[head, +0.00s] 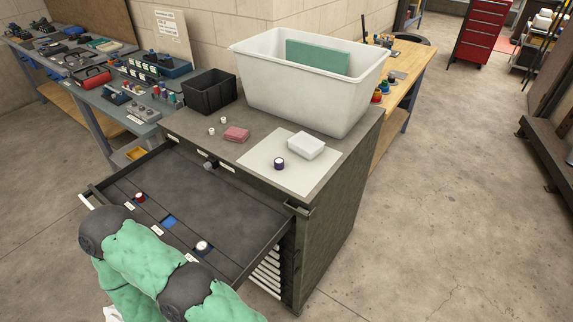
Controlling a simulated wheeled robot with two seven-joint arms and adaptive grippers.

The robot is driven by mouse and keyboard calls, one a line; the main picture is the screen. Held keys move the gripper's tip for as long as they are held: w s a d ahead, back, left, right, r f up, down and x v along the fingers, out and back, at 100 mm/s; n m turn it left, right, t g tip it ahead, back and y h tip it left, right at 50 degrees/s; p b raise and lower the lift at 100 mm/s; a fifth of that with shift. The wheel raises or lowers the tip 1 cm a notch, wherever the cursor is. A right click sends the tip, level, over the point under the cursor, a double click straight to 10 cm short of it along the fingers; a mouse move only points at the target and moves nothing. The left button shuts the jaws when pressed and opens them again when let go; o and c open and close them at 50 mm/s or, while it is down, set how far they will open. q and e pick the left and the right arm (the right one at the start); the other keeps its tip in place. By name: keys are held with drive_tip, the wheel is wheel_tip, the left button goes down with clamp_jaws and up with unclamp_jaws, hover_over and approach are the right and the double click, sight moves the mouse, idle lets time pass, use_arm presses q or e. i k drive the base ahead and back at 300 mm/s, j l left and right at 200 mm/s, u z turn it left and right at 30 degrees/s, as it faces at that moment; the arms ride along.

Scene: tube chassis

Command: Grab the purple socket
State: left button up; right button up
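The purple socket (279,164) is a small dark purple cylinder with a pale top. It stands upright on a white sheet (263,178) on top of the cabinet, just left of a white box (306,146). Nothing touches it from above. A green-covered arm of mine with dark joints crosses the lower left, in front of the open drawer. Neither of my grippers shows in the head view, so I cannot see what they hold.
The open drawer (200,190) holds a red socket (139,197) and a white-topped piece (203,246).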

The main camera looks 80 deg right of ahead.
sight(278, 162)
drive_tip(key=k+l+u, duration=0.15)
drive_tip(key=k+u, duration=0.15)
drive_tip(key=u, duration=0.15)
drive_tip(key=k+l+u, duration=0.1)
drive_tip(key=k+u, duration=0.2)
drive_tip(key=u, duration=0.15)
drive_tip(key=k+u, duration=0.25)
drive_tip(key=u, duration=0.2)
drive_tip(key=k+j+u, duration=0.2)
drive_tip(key=u, duration=0.25)
drive_tip(key=k+z, duration=0.15)
drive_tip(key=z, duration=0.3)
drive_tip(key=k+l+z, duration=0.1)
drive_tip(key=z, duration=0.4)
drive_tip(key=k+l+z, duration=0.2)
drive_tip(key=z, duration=0.25)
